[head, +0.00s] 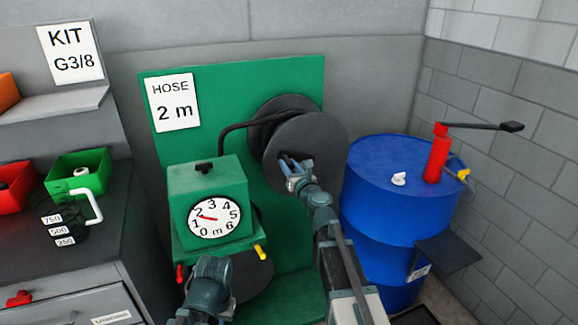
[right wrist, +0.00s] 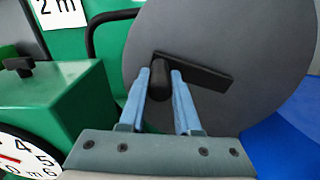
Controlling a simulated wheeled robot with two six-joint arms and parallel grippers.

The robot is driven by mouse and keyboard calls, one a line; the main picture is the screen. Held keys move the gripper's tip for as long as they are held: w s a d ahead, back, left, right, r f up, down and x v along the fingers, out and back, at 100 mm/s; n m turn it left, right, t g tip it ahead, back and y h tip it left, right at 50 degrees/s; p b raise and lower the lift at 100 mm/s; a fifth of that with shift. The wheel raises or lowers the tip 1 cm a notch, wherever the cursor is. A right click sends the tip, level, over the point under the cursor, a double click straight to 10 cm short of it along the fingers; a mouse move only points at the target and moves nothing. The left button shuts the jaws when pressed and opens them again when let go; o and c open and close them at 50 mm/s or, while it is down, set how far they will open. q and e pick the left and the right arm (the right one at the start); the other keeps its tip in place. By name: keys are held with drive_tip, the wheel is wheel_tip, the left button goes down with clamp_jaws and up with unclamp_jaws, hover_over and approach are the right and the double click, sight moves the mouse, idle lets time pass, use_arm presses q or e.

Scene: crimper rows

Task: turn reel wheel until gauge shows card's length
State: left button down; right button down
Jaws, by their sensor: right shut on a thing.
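The reel wheel (head: 315,150) is a dark grey disc on a green board. Its black crank handle (right wrist: 160,80) stands between the fingers of my right gripper (head: 290,166), which is shut on it. The gauge (head: 216,231) is a white dial numbered 0 to 6 m on a green box. Its red needle points left, between 1 and 2 and nearer the 2. The card (head: 175,108) reads "HOSE 2 m". Part of my left arm's end (head: 209,283) shows below the gauge; its fingers are not visible.
A blue drum (head: 380,230) with a red pump (head: 437,158) stands right of the reel. At left are a dark bench with drawers (head: 75,301), a green bin (head: 80,178) and a red bin (head: 14,188). A black hose guide (head: 235,128) curves between box and reel.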

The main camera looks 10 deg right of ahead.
drive_tip(key=shift+r, duration=0.1)
idle(0.4)
drive_tip(key=shift+d+r+m+p, duration=0.15)
drive_tip(key=shift+r+m+p, duration=0.2)
drive_tip(key=shift+p, duration=0.15)
drive_tip(key=d+r+m+p, duration=0.1)
drive_tip(key=m, duration=0.1)
drive_tip(key=d+r+m+p, duration=0.1)
drive_tip(key=r+p, duration=0.1)
drive_tip(key=shift+w+d+r+m, duration=0.2)
drive_tip(key=shift+d+r+m, duration=0.05)
drive_tip(key=shift+d+m, duration=0.1)
drive_tip(key=c, duration=0.6)
unclamp_jaws()
drive_tip(key=shift+s, duration=0.1)
